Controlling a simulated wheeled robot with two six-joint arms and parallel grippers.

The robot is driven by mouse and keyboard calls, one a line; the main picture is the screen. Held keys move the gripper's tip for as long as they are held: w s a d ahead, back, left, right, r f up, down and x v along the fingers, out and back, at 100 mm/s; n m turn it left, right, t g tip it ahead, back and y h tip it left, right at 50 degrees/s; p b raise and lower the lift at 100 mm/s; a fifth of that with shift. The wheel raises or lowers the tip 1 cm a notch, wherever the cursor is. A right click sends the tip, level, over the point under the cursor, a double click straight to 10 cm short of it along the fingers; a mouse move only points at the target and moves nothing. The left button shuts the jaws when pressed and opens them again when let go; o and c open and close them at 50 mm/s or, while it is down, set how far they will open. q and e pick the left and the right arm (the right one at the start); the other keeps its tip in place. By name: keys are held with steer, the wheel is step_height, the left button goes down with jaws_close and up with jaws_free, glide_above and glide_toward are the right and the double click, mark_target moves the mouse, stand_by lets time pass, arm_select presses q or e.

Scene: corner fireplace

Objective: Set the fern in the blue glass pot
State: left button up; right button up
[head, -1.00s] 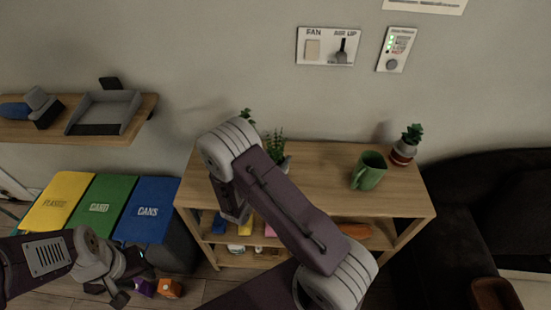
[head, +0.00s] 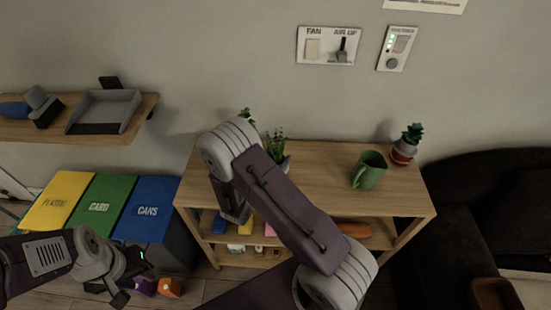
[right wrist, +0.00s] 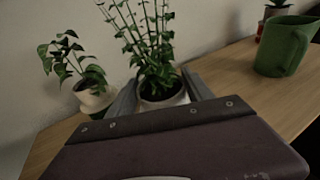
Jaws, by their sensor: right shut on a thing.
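A leafy plant with tall upright stems, which I take for the fern (right wrist: 148,45), stands in a pale round pot (right wrist: 163,99) in the right wrist view. My right gripper (right wrist: 162,96) is shut on this pot, one grey finger on each side. A second plant with broad leaves (right wrist: 72,62) sits in a cream pot (right wrist: 95,101) to the left. I cannot make out a blue glass pot. My left gripper (head: 132,282) is open and empty, low at left, near the bins.
The wooden shelf top (head: 325,165) also holds a green mug (head: 369,170) and a small potted succulent (head: 405,150) at right. The bins (head: 98,207) stand left of the shelf. A dark sofa (head: 490,200) is at right. The shelf top between fern and mug is clear.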

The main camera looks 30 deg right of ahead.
steer(key=shift+f+b, duration=0.4)
steer(key=shift+f, duration=0.05)
stand_by(0.3)
steer(key=o, duration=1.1)
steer(key=shift+c, duration=0.2)
steer(key=shift+s+a, duration=0.1)
steer(key=v, duration=0.8)
steer(key=shift+s+a+r+b, duration=0.15)
steer(key=shift+s+a+b, duration=0.05)
steer(key=shift+a+b, duration=0.15)
